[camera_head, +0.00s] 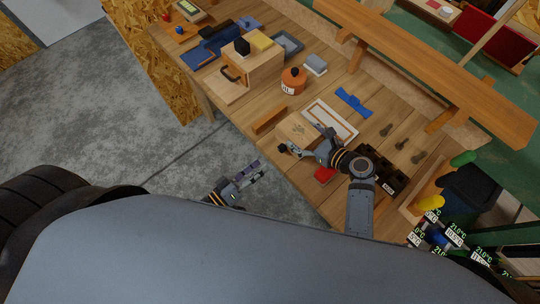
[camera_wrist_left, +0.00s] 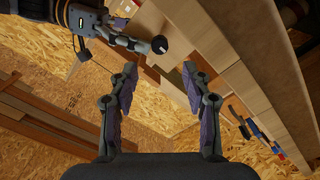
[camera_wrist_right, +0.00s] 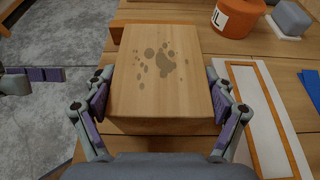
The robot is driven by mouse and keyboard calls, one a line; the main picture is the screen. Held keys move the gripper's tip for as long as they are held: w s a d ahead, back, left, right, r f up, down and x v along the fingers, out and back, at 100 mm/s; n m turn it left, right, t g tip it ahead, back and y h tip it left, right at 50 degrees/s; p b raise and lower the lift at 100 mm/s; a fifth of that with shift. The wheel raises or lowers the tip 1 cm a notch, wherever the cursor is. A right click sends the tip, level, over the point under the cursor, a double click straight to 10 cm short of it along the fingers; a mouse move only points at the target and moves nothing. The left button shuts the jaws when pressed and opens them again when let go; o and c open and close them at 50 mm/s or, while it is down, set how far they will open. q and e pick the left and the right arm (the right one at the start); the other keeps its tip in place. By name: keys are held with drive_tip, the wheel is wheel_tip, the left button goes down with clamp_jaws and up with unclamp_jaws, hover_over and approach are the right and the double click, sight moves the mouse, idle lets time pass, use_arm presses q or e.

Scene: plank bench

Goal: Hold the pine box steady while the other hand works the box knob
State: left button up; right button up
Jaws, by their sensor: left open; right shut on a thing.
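The pine box (camera_head: 296,129) stands near the bench's front edge, with dark spots on its top in the right wrist view (camera_wrist_right: 160,65). My right gripper (camera_wrist_right: 161,100) is shut on it, one finger against each side. In the head view the right gripper (camera_head: 311,145) partly covers the box. The round black box knob (camera_wrist_left: 159,44) shows in the left wrist view, ahead of my left gripper (camera_wrist_left: 159,76) and apart from it. In the head view the knob (camera_head: 283,148) is at the box's front. My left gripper (camera_head: 253,173) is open and empty, off the bench edge.
A white frame with an orange border (camera_head: 331,120) lies beside the box, near a blue part (camera_head: 354,102). A wooden strip (camera_head: 270,119) and an orange pot (camera_head: 293,81) are farther left. A red item (camera_head: 325,174) and dark block (camera_head: 382,170) lie to the right.

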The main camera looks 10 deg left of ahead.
use_arm(q)
drive_tip(key=shift+v, duration=1.85)
use_arm(e)
drive_tip(key=o, duration=1.2)
drive_tip(key=v, duration=1)
drive_tip(key=shift+s+d, duration=0.25)
drive_tip(key=shift+d, duration=0.15)
drive_tip(key=shift+s+d+r, duration=0.25)
drive_tip(key=shift+s+d, duration=0.05)
drive_tip(key=shift+d, duration=0.05)
